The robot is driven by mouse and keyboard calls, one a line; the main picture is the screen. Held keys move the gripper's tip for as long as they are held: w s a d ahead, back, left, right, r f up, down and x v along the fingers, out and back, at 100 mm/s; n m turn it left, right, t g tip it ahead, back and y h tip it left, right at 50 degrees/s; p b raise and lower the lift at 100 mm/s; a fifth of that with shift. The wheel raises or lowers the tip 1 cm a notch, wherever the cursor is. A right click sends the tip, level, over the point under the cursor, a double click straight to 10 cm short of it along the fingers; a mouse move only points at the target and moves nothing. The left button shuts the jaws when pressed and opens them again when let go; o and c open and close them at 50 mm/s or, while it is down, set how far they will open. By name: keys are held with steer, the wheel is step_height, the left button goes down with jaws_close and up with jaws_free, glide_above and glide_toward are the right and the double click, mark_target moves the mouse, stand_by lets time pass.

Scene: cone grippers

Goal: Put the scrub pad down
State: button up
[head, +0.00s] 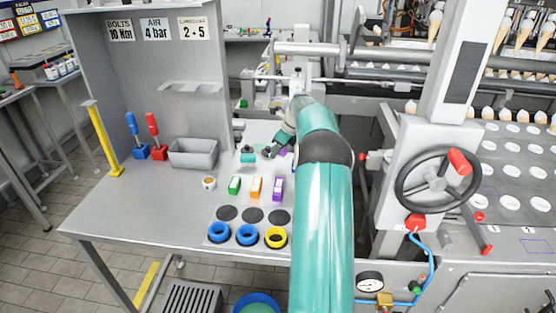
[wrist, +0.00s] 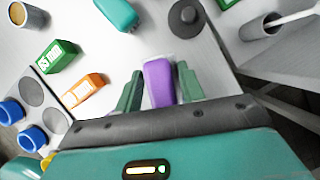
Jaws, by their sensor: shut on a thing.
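My gripper (head: 271,151) is over the far part of the steel bench, with my teal arm reaching out to it. In the wrist view, its two green fingers (wrist: 158,88) are shut on a purple block with a pale far edge, which I take to be the scrub pad (wrist: 158,80). In the head view, only a small purple patch (head: 283,153) shows beside the gripper. I cannot tell whether the pad touches the bench.
Green (head: 235,185), orange (head: 256,187) and purple (head: 277,189) boxes stand in a row nearer on the bench. A teal object (head: 248,157) lies left of my gripper. A grey bin (head: 193,154) and small cup (head: 209,183) are farther left. A black knob (wrist: 187,16) is close ahead.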

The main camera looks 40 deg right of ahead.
mark_target(278, 166)
steer(key=shift+a+f, duration=0.1)
steer(key=shift+f, duration=2.2)
steer(key=shift+w, duration=0.1)
steer(key=o, duration=1.3)
steer(key=shift+f, duration=0.1)
